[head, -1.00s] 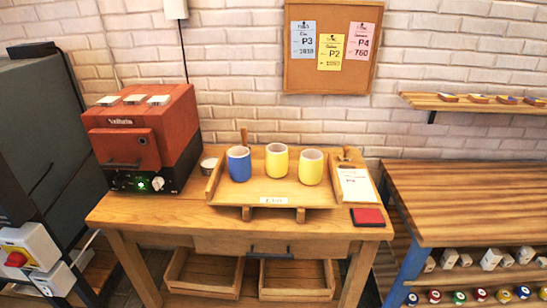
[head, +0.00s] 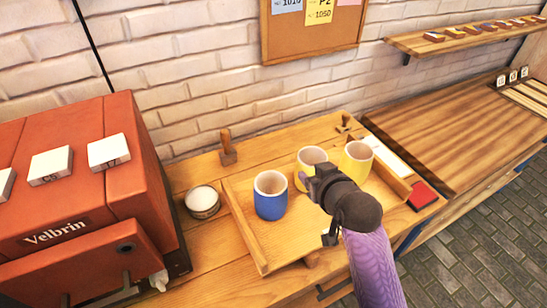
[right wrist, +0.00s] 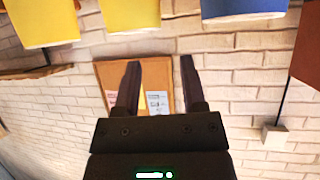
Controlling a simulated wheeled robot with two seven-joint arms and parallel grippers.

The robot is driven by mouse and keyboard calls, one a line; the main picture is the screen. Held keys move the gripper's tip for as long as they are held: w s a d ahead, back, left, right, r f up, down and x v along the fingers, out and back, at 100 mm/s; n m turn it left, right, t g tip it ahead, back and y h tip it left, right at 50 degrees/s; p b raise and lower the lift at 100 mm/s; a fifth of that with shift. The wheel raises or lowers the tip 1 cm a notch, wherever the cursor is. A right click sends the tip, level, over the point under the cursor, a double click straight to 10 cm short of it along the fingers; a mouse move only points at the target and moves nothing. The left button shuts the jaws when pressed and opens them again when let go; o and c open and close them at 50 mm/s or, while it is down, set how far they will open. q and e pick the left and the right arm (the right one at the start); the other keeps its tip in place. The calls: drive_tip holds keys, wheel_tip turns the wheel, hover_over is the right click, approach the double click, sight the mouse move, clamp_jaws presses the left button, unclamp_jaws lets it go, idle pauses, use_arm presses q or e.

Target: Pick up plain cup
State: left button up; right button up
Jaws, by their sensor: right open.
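Three plain-looking cups stand upright on a wooden tray (head: 246,236) on the workbench. The blue cup (head: 270,196) is on the left, one yellow cup (head: 310,157) is in the middle and another yellow cup (head: 355,160) is on the right. My right gripper (head: 318,183) is in front of the middle yellow cup and hides part of it. In the right wrist view the gripper (right wrist: 160,75) is open with nothing between its fingers. That view is upside down, with the blue cup (right wrist: 243,8), middle yellow cup (right wrist: 130,14) and right yellow cup (right wrist: 42,22) along its top edge. My left gripper is out of view.
A red machine (head: 80,200) stands left of the tray, with a small round tin (head: 202,201) between. A wooden-handled tool (head: 227,148) is behind the tray. A red pad (head: 422,195) lies at right. A shelf (head: 450,38) juts from the wall.

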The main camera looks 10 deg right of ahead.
sight(302, 163)
drive_tip(key=b+x, duration=0.2)
drive_tip(key=x, duration=0.2)
drive_tip(key=b+x, duration=0.1)
drive_tip(key=x, duration=0.4)
drive_tip(key=shift+d+b, duration=0.25)
drive_tip(key=shift+b, duration=0.1)
drive_tip(key=shift+w+f, duration=0.1)
drive_tip(key=shift+w, duration=0.25)
drive_tip(key=c, duration=0.3)
clamp_jaws()
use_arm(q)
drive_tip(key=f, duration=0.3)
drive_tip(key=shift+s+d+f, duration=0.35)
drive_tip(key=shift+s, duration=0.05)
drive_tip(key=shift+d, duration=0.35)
use_arm(e)
drive_tip(key=shift+s, duration=0.1)
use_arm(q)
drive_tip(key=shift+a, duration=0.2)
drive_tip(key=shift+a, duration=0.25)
